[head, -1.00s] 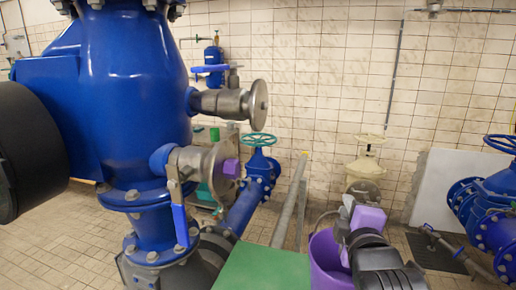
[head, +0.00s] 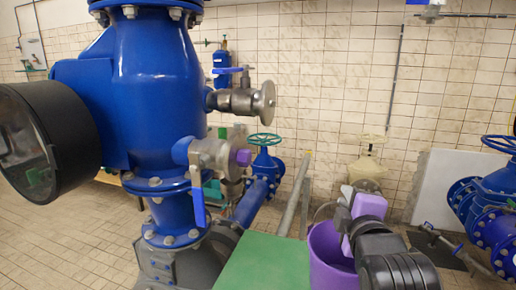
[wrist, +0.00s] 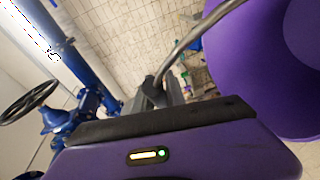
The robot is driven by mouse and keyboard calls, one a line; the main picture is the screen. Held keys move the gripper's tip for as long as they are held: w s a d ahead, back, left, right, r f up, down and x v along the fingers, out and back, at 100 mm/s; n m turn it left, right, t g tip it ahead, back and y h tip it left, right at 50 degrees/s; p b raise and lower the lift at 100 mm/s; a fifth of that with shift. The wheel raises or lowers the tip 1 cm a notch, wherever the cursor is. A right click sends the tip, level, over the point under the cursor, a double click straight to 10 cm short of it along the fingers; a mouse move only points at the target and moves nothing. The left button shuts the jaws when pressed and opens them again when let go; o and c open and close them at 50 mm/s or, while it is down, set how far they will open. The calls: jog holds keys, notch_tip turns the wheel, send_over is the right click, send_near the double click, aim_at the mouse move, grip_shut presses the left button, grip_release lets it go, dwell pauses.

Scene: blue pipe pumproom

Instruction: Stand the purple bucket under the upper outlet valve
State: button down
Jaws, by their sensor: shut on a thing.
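The purple bucket (head: 325,262) hangs at the lower middle of the head view, right of a green surface. In the wrist view the bucket (wrist: 270,60) fills the right side, with its thin metal handle (wrist: 205,32) curving to my fingers. My gripper (head: 345,198) is shut on that handle; the fingers also show in the wrist view (wrist: 160,92). The upper outlet valve (head: 240,100) sticks out right from the big blue pipe body, with a blue lever on top. A lower valve (head: 212,155) has its blue lever hanging down and a purple piece at its mouth. The bucket is right of both valves.
The green flat top (head: 262,262) lies between the blue pipe body (head: 155,90) and the bucket. Behind are a teal handwheel valve (head: 264,140) and a cream valve (head: 368,165). Blue pipework (head: 495,190) stands at the right. Tiled floor is open at the lower left.

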jog(key=shift+n+y, duration=0.7)
jog(key=shift+y, duration=0.2)
jog(key=s+f, duration=0.1)
jog(key=f, duration=0.5)
jog(key=s+f, duration=0.2)
jog(key=f, duration=0.5)
jog(key=s+a+f, duration=0.1)
jog(key=s+f, duration=0.1)
jog(key=f, duration=0.4)
jog(key=shift+f, duration=0.2)
jog(key=s+d+f, duration=0.1)
jog(key=s+f, duration=0.6)
jog(key=f, duration=0.4)
jog(key=s+d+f, duration=0.1)
jog(key=s+f, duration=0.7)
jog(key=f, duration=0.3)
jog(key=shift+s+f+b, duration=0.2)
jog(key=shift+f+b, duration=0.15)
jog(key=shift+f, duration=0.05)
